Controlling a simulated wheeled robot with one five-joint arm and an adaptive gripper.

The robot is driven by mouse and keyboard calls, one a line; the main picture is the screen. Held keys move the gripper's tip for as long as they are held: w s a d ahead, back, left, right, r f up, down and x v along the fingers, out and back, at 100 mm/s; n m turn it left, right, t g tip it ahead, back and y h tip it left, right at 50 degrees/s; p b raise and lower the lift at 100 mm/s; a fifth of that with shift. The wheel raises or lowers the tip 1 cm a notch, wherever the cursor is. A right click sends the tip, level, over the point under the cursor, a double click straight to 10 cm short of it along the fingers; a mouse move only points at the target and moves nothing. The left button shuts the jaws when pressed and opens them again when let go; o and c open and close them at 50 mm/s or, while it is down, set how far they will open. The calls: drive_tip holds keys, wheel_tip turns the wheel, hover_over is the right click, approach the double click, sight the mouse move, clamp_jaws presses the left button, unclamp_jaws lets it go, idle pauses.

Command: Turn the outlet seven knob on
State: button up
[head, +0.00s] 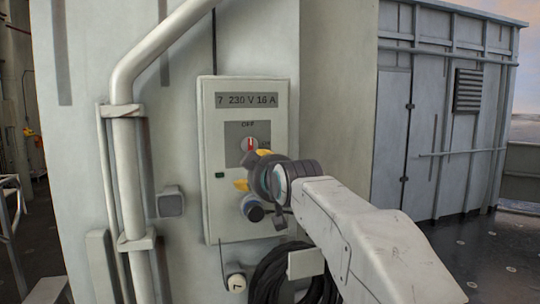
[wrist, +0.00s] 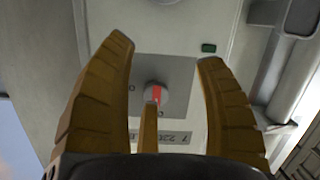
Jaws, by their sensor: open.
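The outlet seven box (head: 211,140) is a pale wall box labelled "7 230 V 16 A". Its round knob (head: 250,145) sits on a grey plate under the word OFF, and its red mark stands upright towards that word. A second label at the plate's right is partly hidden. My gripper (head: 252,170) is open in front of the box, just below the knob in the picture. In the wrist view the knob (wrist: 157,91) shows between the yellow fingers of my gripper (wrist: 165,52), with a third finger in front of its lower edge. I see no clear contact.
A small green light (head: 219,175) is on the box's left side. A dark round socket (head: 252,208) is below my fingers. Black coiled cable (head: 268,280) hangs beneath the box. A thick pipe (head: 126,180) and a small grey box (head: 170,202) are at the left.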

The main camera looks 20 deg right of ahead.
sight(251, 145)
drive_tip(key=w+r+n+t+p, duration=0.1)
drive_tip(key=w+r, duration=0.2)
drive_tip(key=w+r+n+t+p, duration=0.1)
drive_tip(key=w+r+p, duration=0.1)
drive_tip(key=w+r, duration=0.1)
drive_tip(key=shift+n, duration=0.4)
drive_tip(key=shift+w+f+p, duration=0.2)
drive_tip(key=shift+w+p, duration=0.35)
drive_tip(key=shift+w, duration=0.35)
drive_tip(key=c, duration=1.2)
